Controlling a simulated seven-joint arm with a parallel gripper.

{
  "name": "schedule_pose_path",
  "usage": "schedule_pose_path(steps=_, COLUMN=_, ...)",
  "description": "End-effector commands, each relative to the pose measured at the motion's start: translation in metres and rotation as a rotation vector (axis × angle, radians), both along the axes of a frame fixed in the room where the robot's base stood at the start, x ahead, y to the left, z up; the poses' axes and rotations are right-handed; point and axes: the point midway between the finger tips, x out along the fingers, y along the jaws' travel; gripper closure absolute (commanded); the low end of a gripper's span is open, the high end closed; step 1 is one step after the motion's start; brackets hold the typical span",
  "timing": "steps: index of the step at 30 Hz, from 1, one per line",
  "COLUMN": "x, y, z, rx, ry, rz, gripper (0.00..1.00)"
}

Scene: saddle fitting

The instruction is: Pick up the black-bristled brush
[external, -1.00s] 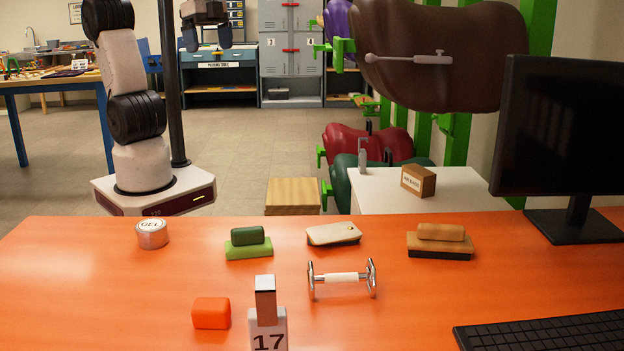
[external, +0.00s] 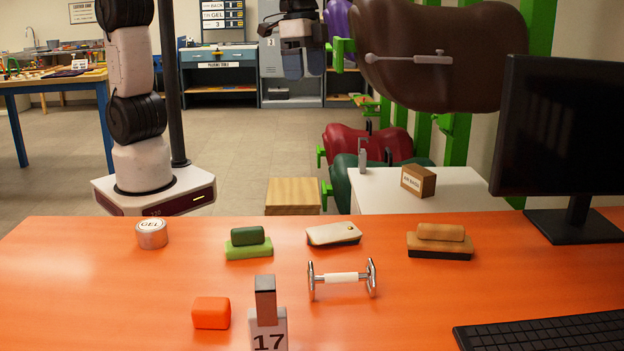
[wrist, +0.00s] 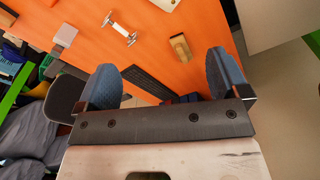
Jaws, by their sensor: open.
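A brown-backed brush (external: 440,243) with a dark, black-looking bristle layer lies at the right of the orange table. It also shows in the wrist view (wrist: 180,47), beyond and between my fingers. A cream brush-like piece (external: 333,233) with a dark underside lies left of it; its bristles are hard to make out. A green brush (external: 248,243) with light green bristles lies further left. My gripper (external: 305,64) is open and empty, high beyond the table's far edge. Its blue-padded fingers (wrist: 163,78) are wide apart in the wrist view and touch nothing.
A metal bit with a white bar (external: 341,278), an orange block (external: 211,313), a GEL tin (external: 152,234) and a 17 stand (external: 268,325) are on the table. A monitor (external: 560,130) and keyboard (external: 545,332) occupy the right. Saddles (external: 440,60) hang behind.

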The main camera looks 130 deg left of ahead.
Motion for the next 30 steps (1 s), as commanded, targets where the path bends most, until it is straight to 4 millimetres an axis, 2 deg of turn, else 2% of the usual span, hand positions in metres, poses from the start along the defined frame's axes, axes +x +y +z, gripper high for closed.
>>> schedule_pose_path(steps=3, x=0.030, y=0.010, z=-0.016, rx=-0.002, ry=0.012, rz=0.024, gripper=0.06)
schedule_pose_path(steps=14, x=0.112, y=0.039, z=-0.069, rx=-0.009, ry=0.040, rz=0.100, gripper=0.06)
schedule_pose_path(steps=23, x=0.173, y=0.066, z=-0.125, rx=-0.014, ry=0.064, rz=0.160, gripper=0.06)
schedule_pose_path(steps=30, x=0.217, y=0.089, z=-0.176, rx=-0.018, ry=0.082, rz=0.210, gripper=0.06)
